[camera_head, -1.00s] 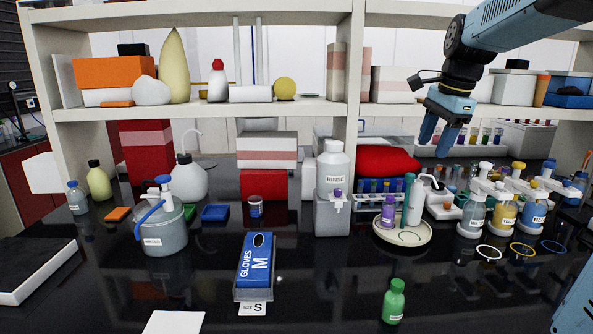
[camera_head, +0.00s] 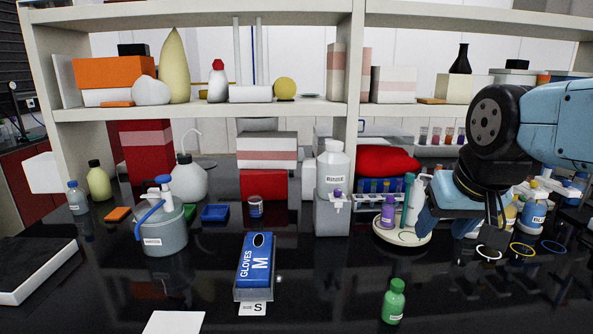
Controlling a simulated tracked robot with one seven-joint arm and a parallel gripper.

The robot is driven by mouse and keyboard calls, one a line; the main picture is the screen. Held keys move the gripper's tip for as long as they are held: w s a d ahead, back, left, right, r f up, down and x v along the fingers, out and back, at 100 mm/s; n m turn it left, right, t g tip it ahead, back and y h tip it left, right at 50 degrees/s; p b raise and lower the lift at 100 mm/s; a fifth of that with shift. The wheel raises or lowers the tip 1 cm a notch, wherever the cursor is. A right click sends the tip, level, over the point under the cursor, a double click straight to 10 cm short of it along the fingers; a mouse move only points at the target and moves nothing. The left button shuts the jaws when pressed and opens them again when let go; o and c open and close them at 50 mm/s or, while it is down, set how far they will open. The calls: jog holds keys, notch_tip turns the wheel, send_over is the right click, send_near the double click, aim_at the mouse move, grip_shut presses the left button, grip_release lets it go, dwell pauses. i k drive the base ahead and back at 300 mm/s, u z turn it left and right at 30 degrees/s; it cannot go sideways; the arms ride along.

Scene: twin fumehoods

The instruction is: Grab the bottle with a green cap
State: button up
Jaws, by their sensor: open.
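The bottle with a green cap (camera_head: 392,305) is small and green all over, with a white label low on its front. It stands upright on the black bench at the front, right of centre, and is fully visible. My gripper (camera_head: 462,236) is open with its blue fingers spread and pointing down. In the picture it is above and to the right of the bottle, apart from it, and nothing shows between the fingers.
A round cream tray (camera_head: 390,237) with a purple-capped bottle (camera_head: 388,212) is left of my gripper. My arm partly hides several labelled bottles at right. A blue glove box (camera_head: 256,262) stands left of the green bottle. The bench around the green bottle is clear.

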aim_at(393, 304)
jog(key=k, duration=1)
jog(key=z, duration=0.45)
